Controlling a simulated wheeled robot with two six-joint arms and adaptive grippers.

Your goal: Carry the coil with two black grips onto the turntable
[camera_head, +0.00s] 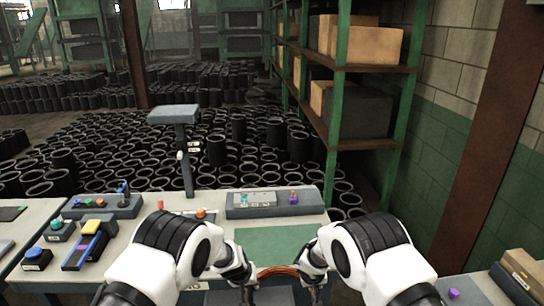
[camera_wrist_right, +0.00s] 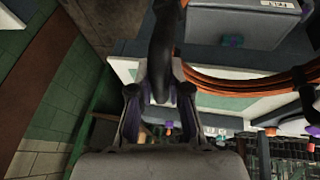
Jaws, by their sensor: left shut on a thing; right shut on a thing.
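The copper-coloured coil (camera_head: 278,270) shows as an arc low in the head view, between my two hands. In the right wrist view the coil (camera_wrist_right: 238,84) is a ring of several strands running off to the right. A black grip (camera_wrist_right: 165,45) on it stands upright between the fingers of my right gripper (camera_wrist_right: 160,92), which is shut on it. Another dark piece, perhaps the second grip, shows at the right edge there. My left gripper (camera_head: 246,286) is shut at the coil's left side; the grip inside it is hidden. I cannot make out the turntable for certain.
A green mat (camera_head: 262,246) lies clear on the bench beyond the coil. Behind it stands a grey console (camera_head: 272,203) with coloured knobs. Control boxes, one with a yellow top (camera_head: 91,227), crowd the left. A post with a grey head (camera_head: 173,115) rises behind the bench.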

